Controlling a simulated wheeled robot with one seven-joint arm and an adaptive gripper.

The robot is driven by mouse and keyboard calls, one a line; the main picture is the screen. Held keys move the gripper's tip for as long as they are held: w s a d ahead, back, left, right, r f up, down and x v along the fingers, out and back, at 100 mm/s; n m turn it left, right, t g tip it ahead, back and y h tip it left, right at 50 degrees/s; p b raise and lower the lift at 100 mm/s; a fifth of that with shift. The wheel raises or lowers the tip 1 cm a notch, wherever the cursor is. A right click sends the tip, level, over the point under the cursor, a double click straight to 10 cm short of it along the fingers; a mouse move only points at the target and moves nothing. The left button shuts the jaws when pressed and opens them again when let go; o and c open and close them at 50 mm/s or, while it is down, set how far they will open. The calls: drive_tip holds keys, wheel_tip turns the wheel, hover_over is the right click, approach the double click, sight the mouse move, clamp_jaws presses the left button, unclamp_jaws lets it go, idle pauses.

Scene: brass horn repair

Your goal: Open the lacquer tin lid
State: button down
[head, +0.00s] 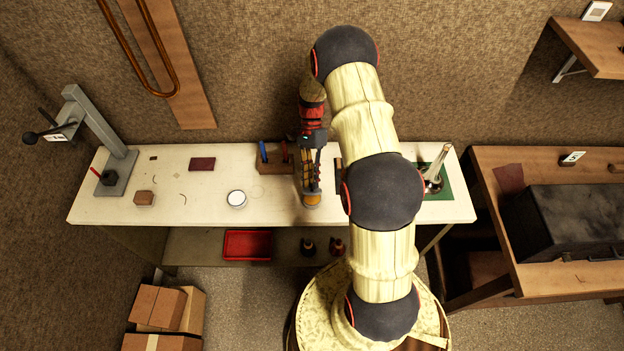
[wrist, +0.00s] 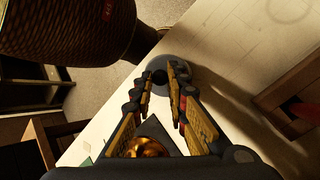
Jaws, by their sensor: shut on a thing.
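My gripper (head: 312,197) reaches down over the front middle of the pale bench. In the wrist view my gripper (wrist: 160,76) has its fingertips on either side of a small dark knob (wrist: 158,77), shut on it. The knob sits over a grey round thing (wrist: 160,60), which looks like the lacquer tin with its lid. The fingers hide part of it, and I cannot see whether the lid is apart from the tin. In the head view the tin is hidden by my gripper.
A grey stand (head: 118,170) is at the far left. A green mat (head: 444,186) lies at the right end. The left-middle bench is mostly clear.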

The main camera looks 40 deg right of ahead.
drive_tip(key=shift+w, duration=0.1)
drive_tip(key=c, duration=1.8)
unclamp_jaws()
drive_tip(key=shift+o, duration=0.3)
wheel_tip(320, 180, up, 10)
